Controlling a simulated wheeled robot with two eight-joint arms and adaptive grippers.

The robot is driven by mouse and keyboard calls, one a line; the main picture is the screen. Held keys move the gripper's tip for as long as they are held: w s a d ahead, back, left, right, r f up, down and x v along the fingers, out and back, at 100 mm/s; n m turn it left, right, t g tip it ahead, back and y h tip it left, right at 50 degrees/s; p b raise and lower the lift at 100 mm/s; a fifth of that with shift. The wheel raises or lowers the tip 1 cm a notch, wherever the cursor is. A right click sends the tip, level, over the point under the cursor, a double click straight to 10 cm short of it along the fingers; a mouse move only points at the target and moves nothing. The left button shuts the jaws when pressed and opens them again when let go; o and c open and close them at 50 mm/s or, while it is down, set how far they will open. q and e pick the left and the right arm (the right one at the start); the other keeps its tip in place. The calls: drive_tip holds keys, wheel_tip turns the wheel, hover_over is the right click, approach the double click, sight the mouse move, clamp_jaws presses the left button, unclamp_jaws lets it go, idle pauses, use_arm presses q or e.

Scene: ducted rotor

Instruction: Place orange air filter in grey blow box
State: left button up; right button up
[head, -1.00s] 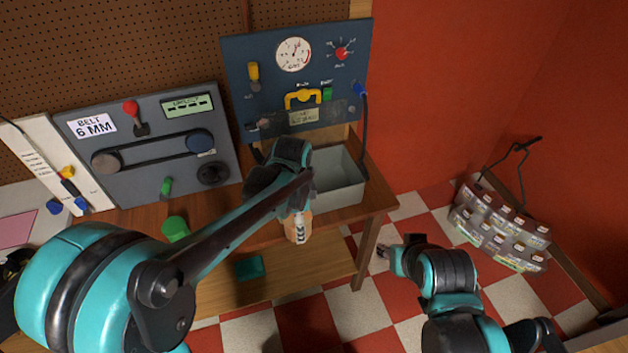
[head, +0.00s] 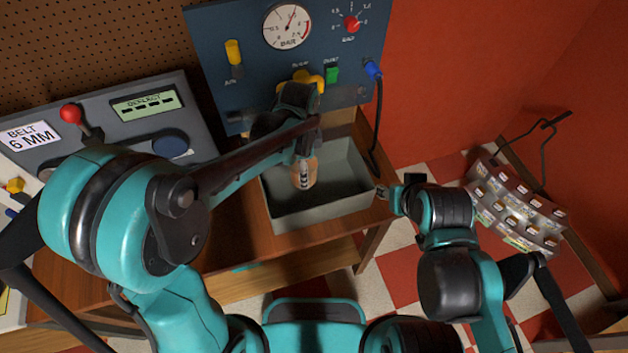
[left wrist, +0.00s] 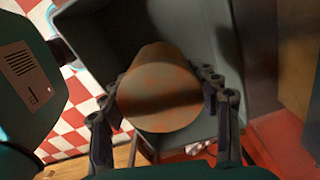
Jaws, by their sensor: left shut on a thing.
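The orange air filter (left wrist: 158,92) is a short rounded cylinder between the two fingers of my left gripper (left wrist: 160,108) in the left wrist view. In the head view the left gripper (head: 305,152) is shut on the filter (head: 304,172), which hangs over the opening of the grey blow box (head: 330,212). The box is an open-topped bin on the wooden bench; its walls also show behind the filter in the left wrist view (left wrist: 110,35). I cannot tell how far the filter is below the rim. My right gripper (head: 384,192) is empty, just right of the box; its fingers are too small to read.
A blue panel (head: 220,60) with a gauge, knobs and a yellow handle stands behind the box. A black hose runs down at its right. A belt tester (head: 110,125) stands left. A rack of small packets (head: 515,205) is on the right.

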use_arm(q)
drive_tip(key=f, duration=0.2)
drive_tip(key=f+b, duration=0.1)
drive_tip(key=f, duration=0.3)
drive_tip(key=shift+w+b, duration=0.3)
drive_tip(key=shift+b, duration=0.05)
drive_tip(key=shift+s+f, duration=0.1)
drive_tip(key=shift+f, duration=0.65)
drive_tip(key=shift+f+b, duration=0.6)
drive_tip(key=shift+f, duration=1.15)
drive_tip(key=o, duration=0.8)
drive_tip(key=shift+f, duration=0.15)
drive_tip(key=o, duration=0.4)
